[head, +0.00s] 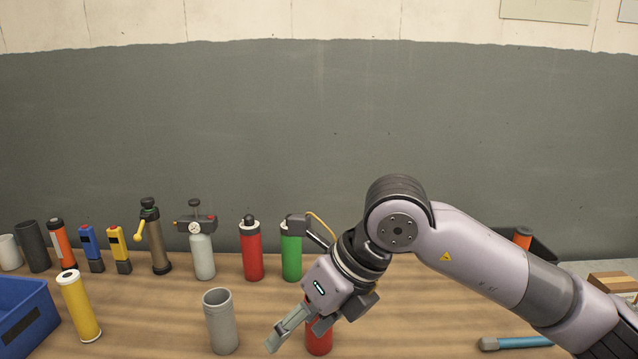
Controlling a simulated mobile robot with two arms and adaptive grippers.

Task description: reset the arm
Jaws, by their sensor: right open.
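My right arm (470,260) reaches in from the right, over the wooden table (150,320). Its right gripper (293,333) points down and to the left, with its fingers apart and empty. A red cylinder (319,343) shows just behind and below the gripper, partly hidden by it; I cannot tell whether they touch. A grey open-topped cylinder (221,322) stands upright to the left of the fingers. My left gripper is not in view.
A back row holds a red cylinder (251,252), a green cylinder (291,258), a gauge bottle (202,255) and several others. A yellow cylinder (79,308) stands beside a blue bin (22,312). A blue-handled tool (520,342) lies at right. The table between yellow and grey cylinders is clear.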

